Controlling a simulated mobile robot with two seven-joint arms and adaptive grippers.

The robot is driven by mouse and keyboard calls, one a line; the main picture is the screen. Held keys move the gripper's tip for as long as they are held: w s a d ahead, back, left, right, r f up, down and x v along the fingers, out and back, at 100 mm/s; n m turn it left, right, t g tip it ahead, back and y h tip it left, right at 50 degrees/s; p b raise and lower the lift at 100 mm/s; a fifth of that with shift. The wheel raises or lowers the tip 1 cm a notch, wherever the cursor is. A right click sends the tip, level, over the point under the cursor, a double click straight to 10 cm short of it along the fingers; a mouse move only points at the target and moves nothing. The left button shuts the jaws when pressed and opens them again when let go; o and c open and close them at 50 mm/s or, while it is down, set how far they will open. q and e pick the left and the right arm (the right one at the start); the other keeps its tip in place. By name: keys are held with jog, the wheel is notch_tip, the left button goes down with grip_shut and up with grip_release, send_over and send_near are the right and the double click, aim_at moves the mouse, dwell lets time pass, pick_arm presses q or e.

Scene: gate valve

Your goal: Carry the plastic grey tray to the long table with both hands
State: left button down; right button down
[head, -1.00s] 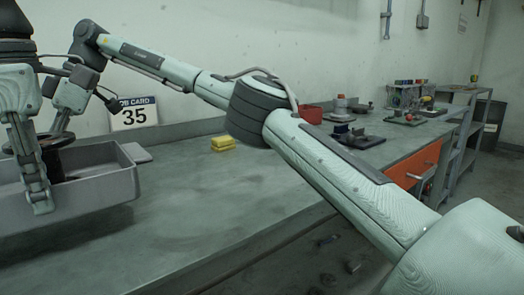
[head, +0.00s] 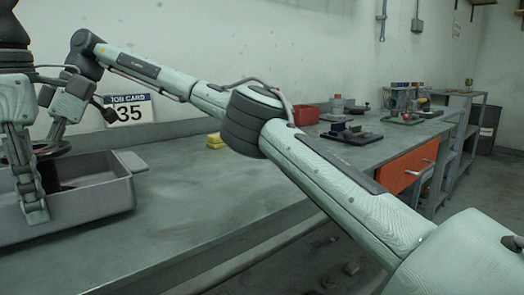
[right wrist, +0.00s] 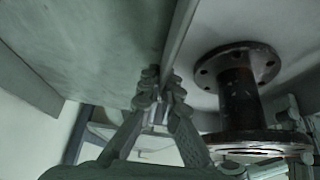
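The plastic grey tray (head: 95,203) is at the left of the head view, over the grey-green worktop, cut off by the frame. A dark flanged metal part (right wrist: 237,95) stands in it, clearest in the right wrist view. My left gripper (head: 34,205) is at the tray's near wall, with a finger down its outer face; its other finger is not clear. My right gripper (head: 62,125) is at the tray's far side. In the right wrist view its fingertips (right wrist: 160,82) close on either side of the tray wall. Whether the tray touches the worktop is unclear.
The long worktop (head: 190,210) is bare in the middle. A yellow block (head: 215,141), a red container (head: 306,115) and dark fixtures (head: 352,135) sit along its back. A job card sign (head: 130,110) stands by the wall. An orange drawer (head: 408,166) is at right, with shelving beyond.

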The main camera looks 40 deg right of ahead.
pick_arm(q)
jog(key=shift+s+d+f+b, duration=0.1)
jog(key=shift+f+b, duration=0.45)
jog(key=shift+f, duration=0.15)
pick_arm(e)
jog(key=shift+w+f, duration=0.1)
jog(key=shift+f, duration=0.5)
pick_arm(q)
jog(key=c, duration=1.7)
grip_release()
jog(key=shift+r, duration=0.15)
pick_arm(e)
jog(key=c, duration=1.7)
grip_release()
jog(key=shift+r, duration=0.1)
jog(key=shift+d+r, duration=0.25)
jog(key=shift+r, duration=0.2)
pick_arm(q)
notch_tip(320, 180, up, 12)
pick_arm(e)
jog(key=v, duration=1.1)
jog(key=shift+s, duration=0.2)
